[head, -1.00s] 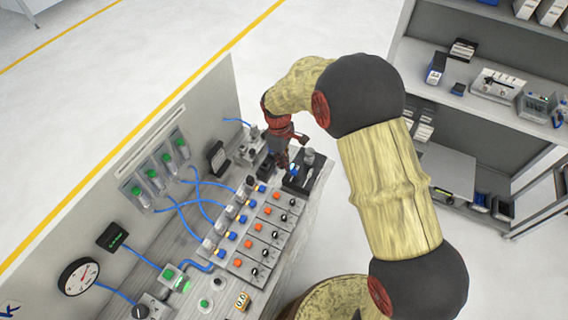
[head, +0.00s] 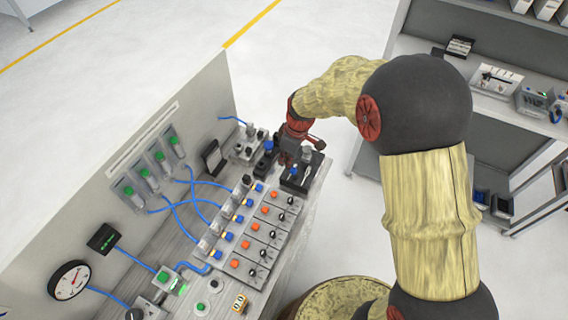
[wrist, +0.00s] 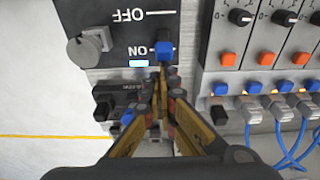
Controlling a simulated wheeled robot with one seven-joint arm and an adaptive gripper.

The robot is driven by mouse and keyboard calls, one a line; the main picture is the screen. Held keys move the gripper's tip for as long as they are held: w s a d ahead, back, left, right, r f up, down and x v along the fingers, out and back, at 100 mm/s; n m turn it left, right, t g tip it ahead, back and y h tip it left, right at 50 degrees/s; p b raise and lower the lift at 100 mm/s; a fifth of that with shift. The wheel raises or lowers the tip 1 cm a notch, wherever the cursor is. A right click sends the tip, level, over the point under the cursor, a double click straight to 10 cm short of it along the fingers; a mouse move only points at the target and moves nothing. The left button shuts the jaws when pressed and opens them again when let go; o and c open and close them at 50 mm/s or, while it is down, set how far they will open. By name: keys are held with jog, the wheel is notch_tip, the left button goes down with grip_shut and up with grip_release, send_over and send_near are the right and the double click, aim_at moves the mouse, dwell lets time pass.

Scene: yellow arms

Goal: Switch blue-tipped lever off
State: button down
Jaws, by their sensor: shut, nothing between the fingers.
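The blue-tipped lever (wrist: 164,50) stands on a black switch panel (wrist: 112,30) in the wrist view, beside the ON mark. The OFF mark is farther up the panel, and both words read upside down. A small light-blue indicator (wrist: 139,63) glows beside ON. My gripper (wrist: 162,75) is shut and empty, its fingertips just below the blue tip in the picture; I cannot tell whether they touch it. In the head view, my gripper (head: 287,158) is at the black switch box (head: 303,178) at the bench's far end, partly hiding it.
A grey knob (wrist: 90,47) sits left of the lever. Right of the panel are modules with black dials, orange buttons (wrist: 229,59) and blue fittings with tubes. A shelf unit (head: 495,105) stands at right.

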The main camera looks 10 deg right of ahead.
aim_at(295, 168)
jog(key=y+b, duration=0.1)
jog(key=b, duration=0.1)
jog(key=d+t+b, duration=0.1)
jog(key=b, duration=0.2)
jog(key=shift+s+d+f+y, duration=0.2)
jog(key=shift+s+y, duration=0.2)
jog(key=b, duration=0.2)
jog(key=d+t+y+b, duration=0.1)
jog(key=b, duration=0.1)
jog(key=shift+s+r, duration=0.25)
jog(key=shift+s, duration=0.1)
jog(key=shift+s+r+b, duration=0.1)
jog(key=shift+r+b, duration=0.1)
jog(key=shift+b, duration=0.1)
jog(key=shift+r, duration=0.2)
jog(key=shift+r+p, duration=0.15)
jog(key=shift+p, duration=0.15)
jog(key=shift+r, duration=0.65)
